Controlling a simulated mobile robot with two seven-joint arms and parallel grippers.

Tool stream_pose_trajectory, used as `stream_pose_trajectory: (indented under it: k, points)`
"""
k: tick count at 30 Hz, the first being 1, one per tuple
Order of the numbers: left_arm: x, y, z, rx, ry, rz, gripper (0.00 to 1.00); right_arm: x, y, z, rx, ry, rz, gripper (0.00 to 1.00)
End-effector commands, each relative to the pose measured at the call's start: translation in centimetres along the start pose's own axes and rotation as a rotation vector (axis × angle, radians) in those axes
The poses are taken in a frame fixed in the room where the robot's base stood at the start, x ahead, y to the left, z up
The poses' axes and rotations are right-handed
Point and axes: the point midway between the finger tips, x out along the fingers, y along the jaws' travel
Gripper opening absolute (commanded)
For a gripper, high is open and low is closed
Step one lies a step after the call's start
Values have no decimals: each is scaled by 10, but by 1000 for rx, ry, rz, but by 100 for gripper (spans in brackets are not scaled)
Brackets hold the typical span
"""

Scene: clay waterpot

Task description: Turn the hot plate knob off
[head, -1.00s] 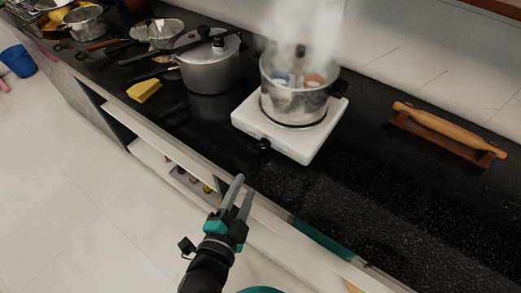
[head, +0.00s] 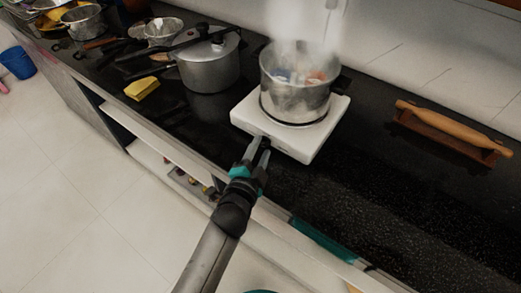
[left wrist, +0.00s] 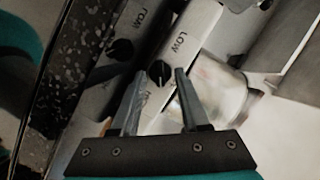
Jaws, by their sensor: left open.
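The white hot plate (head: 316,142) stands on the dark counter with a steaming metal pot (head: 292,100) on it. Its black knob (left wrist: 159,72) shows in the left wrist view on the white front panel, beside the word LOW. My left gripper (head: 258,145) is open at the front of the hot plate. In the left wrist view its two fingertips (left wrist: 159,78) lie on either side of the knob in the picture; I cannot tell whether they touch it. In the head view the fingers largely hide the knob. My right gripper is not in view.
A pressure cooker (head: 208,66) and a yellow sponge (head: 142,89) are left of the hot plate. A rolling pin (head: 450,127) lies on a wooden stand (head: 440,140) at the right. The counter (head: 400,210) is clear at the front right.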

Motion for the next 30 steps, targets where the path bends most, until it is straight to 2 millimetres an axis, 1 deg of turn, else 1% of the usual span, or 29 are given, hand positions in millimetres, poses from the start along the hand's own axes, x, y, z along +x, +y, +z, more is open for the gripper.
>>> stream_pose_trajectory:
  k: [3, 10, 21, 22, 30]
  points:
    - [3, 0, 0, 0, 0, 1, 45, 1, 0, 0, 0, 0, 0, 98]
    - [3, 0, 0, 0, 0, 0, 44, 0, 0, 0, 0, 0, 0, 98]
    - [2, 0, 0, 0, 0, 0, 2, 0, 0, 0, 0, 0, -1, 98]
    - [2, 0, 0, 0, 0, 0, 0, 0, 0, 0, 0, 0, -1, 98]
    - [2, 0, 0, 0, 0, 0, 0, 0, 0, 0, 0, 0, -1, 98]
